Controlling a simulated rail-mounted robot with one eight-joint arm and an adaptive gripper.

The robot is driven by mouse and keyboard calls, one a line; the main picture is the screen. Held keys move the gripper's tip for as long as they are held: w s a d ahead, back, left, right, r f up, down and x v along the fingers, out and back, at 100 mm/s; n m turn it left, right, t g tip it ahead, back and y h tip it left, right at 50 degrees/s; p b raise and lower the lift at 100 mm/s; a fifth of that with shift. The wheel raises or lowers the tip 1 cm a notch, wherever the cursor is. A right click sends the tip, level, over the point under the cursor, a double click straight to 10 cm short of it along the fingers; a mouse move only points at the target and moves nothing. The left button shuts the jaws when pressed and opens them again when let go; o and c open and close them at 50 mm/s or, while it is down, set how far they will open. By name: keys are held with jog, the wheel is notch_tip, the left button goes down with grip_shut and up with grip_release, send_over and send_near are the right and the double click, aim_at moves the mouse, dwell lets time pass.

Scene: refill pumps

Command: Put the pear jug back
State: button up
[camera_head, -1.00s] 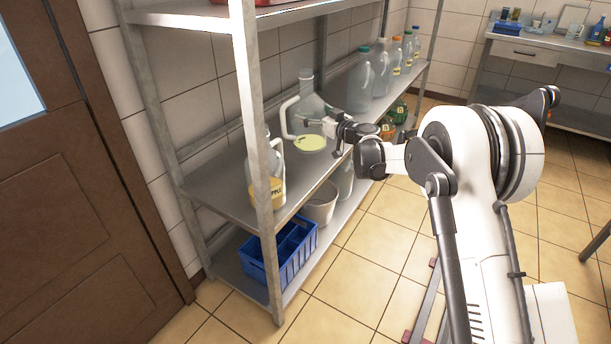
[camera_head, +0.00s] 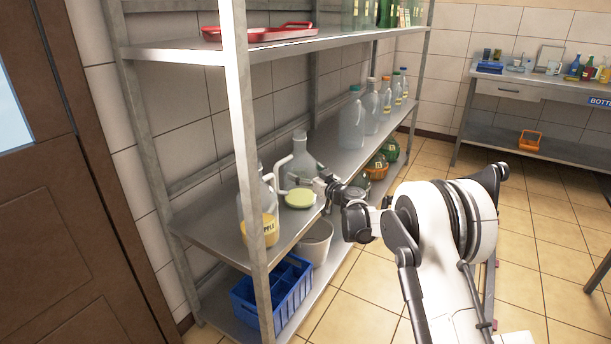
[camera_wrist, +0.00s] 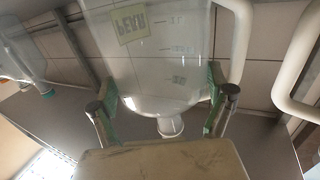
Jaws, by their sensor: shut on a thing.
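The pear jug (camera_head: 302,168) is clear with a white handle and a pale green layer at its base. It is upright at the middle shelf (camera_head: 215,208), behind and right of the apple jug (camera_head: 258,222). I cannot tell whether its base touches the shelf. My gripper (camera_head: 323,184) is shut on it from the right. In the wrist view the pear jug (camera_wrist: 150,60) appears upside down with its PEAR label, between the two fingers of my gripper (camera_wrist: 165,100). The contact on its far side is hidden.
Several capped jugs (camera_head: 352,122) stand farther along the same shelf. A steel post (camera_head: 243,120) rises at the near corner. A blue crate (camera_head: 285,296) and a pale bin (camera_head: 316,240) are on the bottom shelf. A red tray (camera_head: 262,34) lies above.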

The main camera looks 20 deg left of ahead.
jog(key=shift+f, duration=0.15)
jog(key=o, duration=1.7)
jog(key=shift+c, duration=0.2)
jog(key=shift+d+r, duration=0.2)
jog(key=p+v, duration=0.2)
jog(key=v, duration=0.9)
jog(key=shift+s+d, duration=0.25)
jog(key=shift+d, duration=0.05)
jog(key=shift+f, duration=0.1)
